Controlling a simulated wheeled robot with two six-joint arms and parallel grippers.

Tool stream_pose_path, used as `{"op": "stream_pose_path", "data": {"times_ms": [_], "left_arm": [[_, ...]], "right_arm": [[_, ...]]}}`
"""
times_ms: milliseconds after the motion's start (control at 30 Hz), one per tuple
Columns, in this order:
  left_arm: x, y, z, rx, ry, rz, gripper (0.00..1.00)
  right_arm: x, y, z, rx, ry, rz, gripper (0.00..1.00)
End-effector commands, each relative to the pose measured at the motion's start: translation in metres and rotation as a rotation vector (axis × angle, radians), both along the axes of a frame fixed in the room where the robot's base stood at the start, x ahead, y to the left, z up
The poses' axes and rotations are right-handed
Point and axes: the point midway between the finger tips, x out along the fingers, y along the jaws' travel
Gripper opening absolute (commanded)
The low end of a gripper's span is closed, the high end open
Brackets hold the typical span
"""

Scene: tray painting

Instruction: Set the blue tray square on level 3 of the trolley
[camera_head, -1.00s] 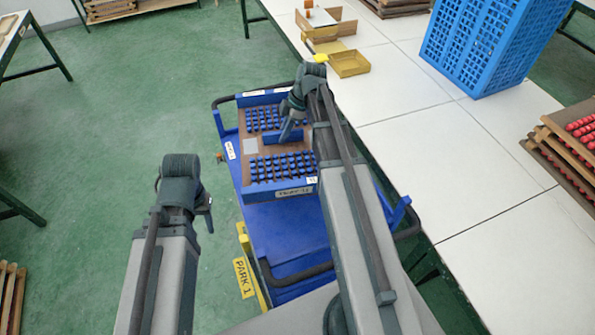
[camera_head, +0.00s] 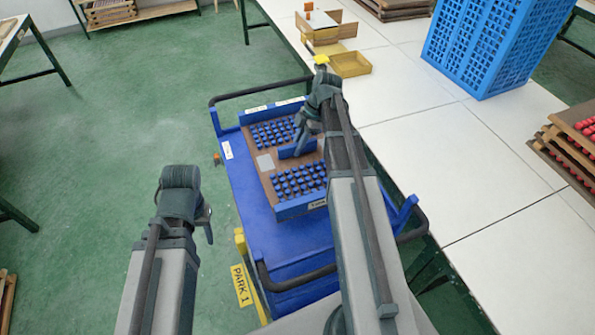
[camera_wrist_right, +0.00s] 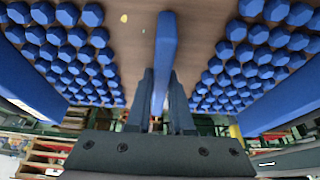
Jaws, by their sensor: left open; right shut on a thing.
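The blue tray (camera_head: 292,210) has blue end walls and a brown board with rows of blue knobs. It is over the top deck of the blue trolley (camera_head: 250,210), turned at an angle to the deck's edges. I cannot tell whether it touches the deck. My right gripper (camera_head: 300,146) is shut on the tray's upright middle bar (camera_wrist_right: 165,60), seen between its fingers in the right wrist view. My right arm hides the tray's right side. My left gripper (camera_head: 207,217) is open and empty, left of the trolley. I cannot read the level labels.
Dark rails (camera_head: 262,88) stand at the trolley's far and near ends. A white table (camera_head: 440,150) runs along the right with a blue crate (camera_head: 478,45), a yellow box (camera_head: 350,64) and stacked wooden trays. A yellow PARK 1 sign (camera_head: 242,285) stands at the near left. Floor on the left is clear.

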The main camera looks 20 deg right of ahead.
Motion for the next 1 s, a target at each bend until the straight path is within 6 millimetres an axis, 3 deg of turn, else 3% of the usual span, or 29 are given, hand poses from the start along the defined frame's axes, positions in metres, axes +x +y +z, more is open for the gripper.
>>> {"op": "stream_pose_path", "data": {"times_ms": [400,733,1000], "left_arm": [[0.000,0.000,-0.056,0.000,0.000,0.000,0.50],[0.000,0.000,-0.061,0.000,0.000,0.000,0.50],[0.000,0.000,-0.089,0.000,0.000,0.000,0.50]], "right_arm": [[0.000,0.000,-0.056,0.001,0.000,0.000,0.00],[0.000,0.000,-0.061,0.001,0.000,0.000,0.00],[0.000,0.000,-0.089,0.001,0.000,0.000,0.00]]}}
